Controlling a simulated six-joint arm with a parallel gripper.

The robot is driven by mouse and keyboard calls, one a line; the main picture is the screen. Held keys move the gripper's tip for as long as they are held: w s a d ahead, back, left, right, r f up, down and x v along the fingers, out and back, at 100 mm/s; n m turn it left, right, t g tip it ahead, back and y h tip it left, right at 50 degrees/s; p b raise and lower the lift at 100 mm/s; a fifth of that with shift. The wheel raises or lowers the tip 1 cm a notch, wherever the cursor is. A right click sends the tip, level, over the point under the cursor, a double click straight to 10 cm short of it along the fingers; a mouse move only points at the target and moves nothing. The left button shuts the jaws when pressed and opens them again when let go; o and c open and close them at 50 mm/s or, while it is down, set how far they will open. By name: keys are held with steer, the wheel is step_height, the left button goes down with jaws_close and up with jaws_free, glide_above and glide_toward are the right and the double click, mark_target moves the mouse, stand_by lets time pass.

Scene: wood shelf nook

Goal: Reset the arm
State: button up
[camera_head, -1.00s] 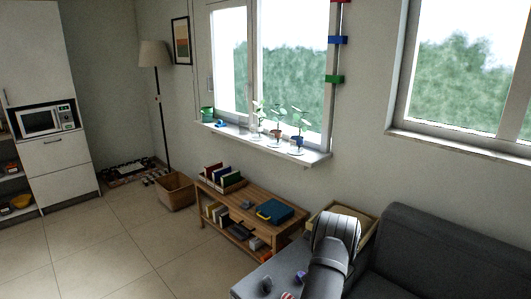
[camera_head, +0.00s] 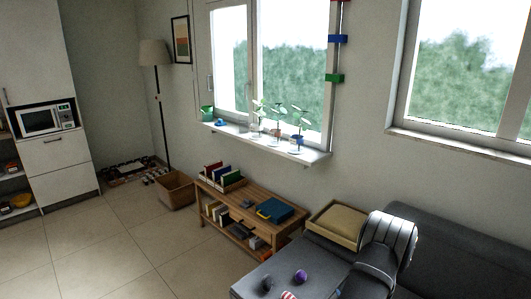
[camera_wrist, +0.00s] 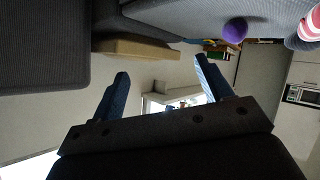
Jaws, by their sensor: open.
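In the wrist view my gripper (camera_wrist: 162,72) has its two blue-grey fingers spread wide, with nothing between them. That view looks upside down, with the sofa (camera_wrist: 210,14) at the top. In the head view my arm shows at the lower right in front of the grey sofa (camera_head: 460,255), and I cannot make out the fingers there. The gripper touches nothing that I can see.
A purple ball (camera_head: 300,277), a grey item (camera_head: 267,283) and a striped item (camera_head: 288,295) lie on the sofa's left part. A wooden box with a tan cushion (camera_head: 340,222) stands behind. A wooden shelf bench (camera_head: 245,205) and basket (camera_head: 175,188) are left; floor (camera_head: 100,240) is clear.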

steer(key=s+d+f+m+g+h, duration=0.2)
steer(key=s+d+f+m+h, duration=0.1)
steer(key=s, duration=0.9)
steer(key=s+d+f+m+g+h, duration=0.2)
steer(key=s+d, duration=0.5)
steer(key=s, duration=0.5)
steer(key=s+d+f+m+g+h, duration=0.2)
steer(key=s+d+f+m+h, duration=0.2)
steer(key=s, duration=0.8)
steer(key=shift+s+d+f+m+h, duration=0.15)
steer(key=shift+s+d+m+h, duration=0.15)
steer(key=shift+d+m+h, duration=0.85)
steer(key=shift+a+m+y, duration=0.15)
steer(key=shift+m+y, duration=0.1)
steer(key=shift+y, duration=0.2)
